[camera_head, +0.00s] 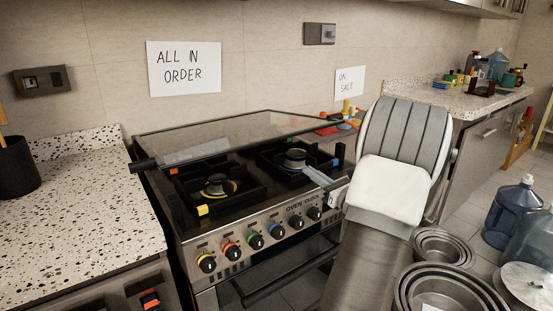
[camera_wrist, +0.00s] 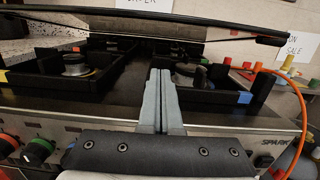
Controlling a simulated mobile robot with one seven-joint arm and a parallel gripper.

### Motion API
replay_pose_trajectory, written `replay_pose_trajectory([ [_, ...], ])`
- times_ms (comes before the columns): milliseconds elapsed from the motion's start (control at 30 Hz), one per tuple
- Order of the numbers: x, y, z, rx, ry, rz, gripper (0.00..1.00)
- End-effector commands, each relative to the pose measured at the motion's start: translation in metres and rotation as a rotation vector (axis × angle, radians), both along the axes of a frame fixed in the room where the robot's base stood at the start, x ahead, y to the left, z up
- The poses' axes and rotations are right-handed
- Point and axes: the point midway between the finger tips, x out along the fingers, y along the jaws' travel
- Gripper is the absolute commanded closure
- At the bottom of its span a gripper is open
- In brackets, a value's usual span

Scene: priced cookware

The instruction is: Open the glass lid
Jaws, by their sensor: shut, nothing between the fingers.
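The stove's glass lid (camera_head: 250,130) is a dark, see-through panel with a black edge. It is raised at a tilt above the back of the cooktop, with the burners showing below and in front of it. Its long dark edge crosses the top of the wrist view (camera_wrist: 110,20). My gripper (camera_head: 314,174) is over the right front of the cooktop, below and in front of the lid's edge. Its two grey fingers (camera_wrist: 161,76) are shut together and empty, pointing toward the lid. I see a gap between the fingertips and the lid in the wrist view.
Black burner grates (camera_head: 218,190) stand up from the cooktop. Several coloured knobs (camera_head: 254,241) line the stove front above the oven handle (camera_head: 290,277). A speckled counter (camera_head: 75,215) is at left. Metal pots (camera_head: 445,285) and water jugs (camera_head: 512,210) stand at right.

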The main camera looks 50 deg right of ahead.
Motion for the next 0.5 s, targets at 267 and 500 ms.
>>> replay_pose_trajectory([
  [267, 0.020, -0.011, -0.001, 0.005, -0.008, -0.010, 1.00],
  [500, 0.071, -0.025, 0.003, 0.004, -0.007, -0.008, 1.00],
])
